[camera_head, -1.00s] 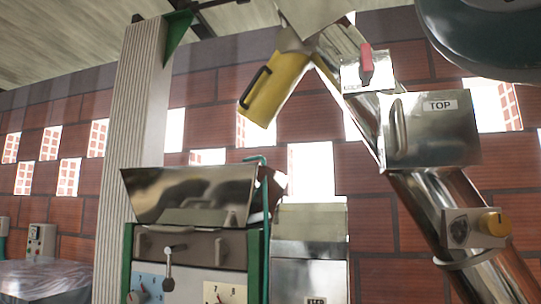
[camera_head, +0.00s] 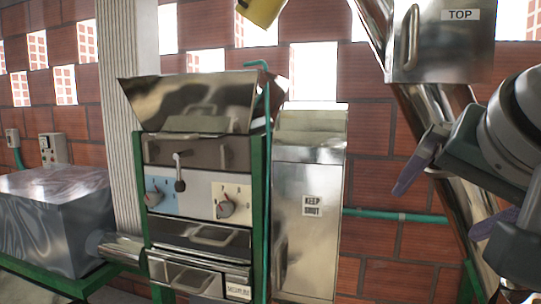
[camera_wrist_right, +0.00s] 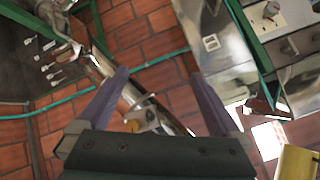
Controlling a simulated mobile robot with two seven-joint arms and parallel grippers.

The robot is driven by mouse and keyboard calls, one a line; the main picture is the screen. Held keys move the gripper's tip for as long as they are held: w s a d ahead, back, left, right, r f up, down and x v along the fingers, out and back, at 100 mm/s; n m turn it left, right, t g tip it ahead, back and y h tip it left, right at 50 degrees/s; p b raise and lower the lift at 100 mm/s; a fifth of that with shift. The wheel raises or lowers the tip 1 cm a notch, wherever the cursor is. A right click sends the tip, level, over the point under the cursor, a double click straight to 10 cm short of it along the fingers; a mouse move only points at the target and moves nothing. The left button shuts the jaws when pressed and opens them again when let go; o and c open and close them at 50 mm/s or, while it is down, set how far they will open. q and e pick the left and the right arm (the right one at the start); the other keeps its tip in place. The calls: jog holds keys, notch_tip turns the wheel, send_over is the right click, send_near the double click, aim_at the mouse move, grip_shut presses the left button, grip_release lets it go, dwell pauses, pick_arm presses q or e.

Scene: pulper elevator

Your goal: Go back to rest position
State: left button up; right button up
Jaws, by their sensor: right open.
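My right gripper (camera_head: 436,214) is at the right edge of the head view, in front of the shiny slanted elevator tube (camera_head: 440,130). Its two purple fingers are apart and nothing is between them. In the right wrist view the open fingers (camera_wrist_right: 160,75) show against the brick wall and the tube. The pulper machine (camera_head: 200,152), with its metal hopper and green frame, stands left of the gripper and apart from it. My left gripper is not in view.
A metal box marked TOP (camera_head: 440,50) sits on the tube, above the gripper. A cabinet marked KEEP SHUT (camera_head: 308,225) stands beside the pulper. A green pipe (camera_head: 400,215) runs along the brick wall (camera_head: 375,160). A grey covered block (camera_head: 55,220) is at the left.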

jog(key=s+f+n+g+p, duration=0.1)
jog(key=s+f+n+g, duration=0.1)
jog(key=s+f, duration=0.3)
jog(key=s+f+n+g+y+p, duration=0.1)
jog(key=s+f+n, duration=0.3)
jog(key=s, duration=0.7)
jog(key=s+f+n+g+y+p, duration=0.1)
jog(key=s+f+n+g, duration=0.2)
jog(key=s, duration=0.5)
notch_tip(320, 180, down, 3)
jog(key=shift+r+n, duration=0.1)
jog(key=shift+n, duration=0.5)
